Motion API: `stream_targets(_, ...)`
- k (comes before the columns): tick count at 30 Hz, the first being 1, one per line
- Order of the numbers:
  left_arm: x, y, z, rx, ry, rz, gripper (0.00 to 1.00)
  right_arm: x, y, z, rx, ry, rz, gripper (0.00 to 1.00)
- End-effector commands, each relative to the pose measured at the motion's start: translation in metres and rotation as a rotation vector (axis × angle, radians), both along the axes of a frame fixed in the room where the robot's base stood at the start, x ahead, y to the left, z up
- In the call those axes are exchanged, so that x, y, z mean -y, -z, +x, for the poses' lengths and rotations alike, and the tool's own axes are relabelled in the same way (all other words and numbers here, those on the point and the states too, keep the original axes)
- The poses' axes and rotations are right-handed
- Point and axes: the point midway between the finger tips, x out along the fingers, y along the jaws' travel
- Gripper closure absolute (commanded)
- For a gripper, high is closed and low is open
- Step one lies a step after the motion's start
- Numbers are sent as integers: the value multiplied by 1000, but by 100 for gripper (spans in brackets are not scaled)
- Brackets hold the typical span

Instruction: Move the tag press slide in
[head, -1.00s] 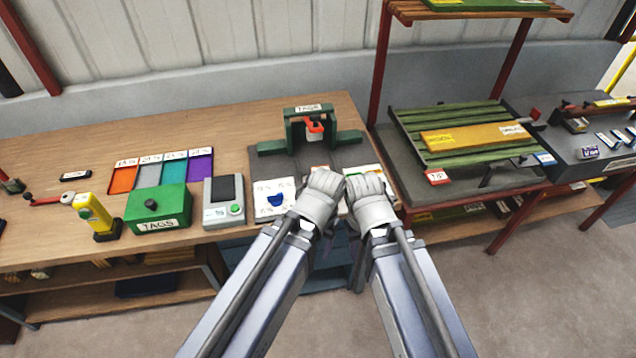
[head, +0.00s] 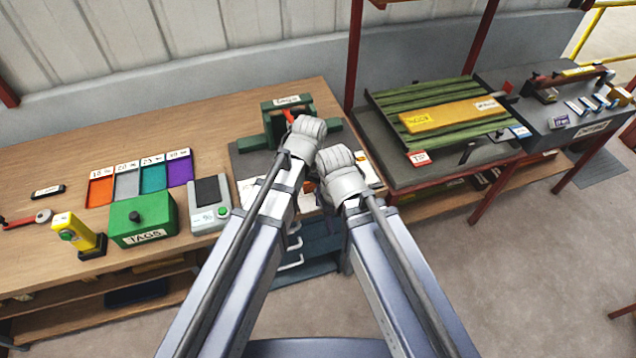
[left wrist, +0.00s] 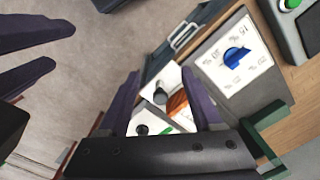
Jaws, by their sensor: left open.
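The tag press (head: 272,124) is a green frame with a TAGS label, at the back of a dark grey mat on the wooden bench. A bit of red-orange shows in its opening. My left gripper (head: 308,132) is just in front of the press and covers its lower right part. In the left wrist view its two dark fingers (left wrist: 160,82) are apart, with a grey knob (left wrist: 162,94) on a white plate showing between them, not gripped. I cannot tell the slide clearly. My right gripper (head: 340,168) hangs over the mat's right side; its fingers look apart in the left wrist view (left wrist: 40,58).
Left are a grey scale (head: 209,205), a green TAGS box (head: 142,218), a yellow device (head: 77,233) and coloured trays (head: 128,184). A green slatted rack (head: 440,120) stands right. Drawers (head: 300,262) are below the bench.

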Motion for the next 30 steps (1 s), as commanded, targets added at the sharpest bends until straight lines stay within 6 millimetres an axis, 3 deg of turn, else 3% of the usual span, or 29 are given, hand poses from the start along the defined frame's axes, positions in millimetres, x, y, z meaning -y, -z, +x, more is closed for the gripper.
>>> stream_targets(1, 7, -9, 20, 3, 12, -8, 34, 0, -10, 0, 0, 1, -1, 50)
stream_targets(4, 17, -17, 43, 7, 35, -26, 34, 1, -17, 0, 1, 1, -3, 50)
stream_targets(9, 26, -23, 66, 13, 63, -45, 34, 1, -24, 0, 2, 2, -5, 50)
stream_targets(20, 26, -14, 65, 13, 67, -47, 34, 1, -14, 0, 2, 2, -5, 50)
stream_targets(30, 26, 24, 65, 14, 66, -46, 34, 1, 23, 0, 2, 1, -5, 50)
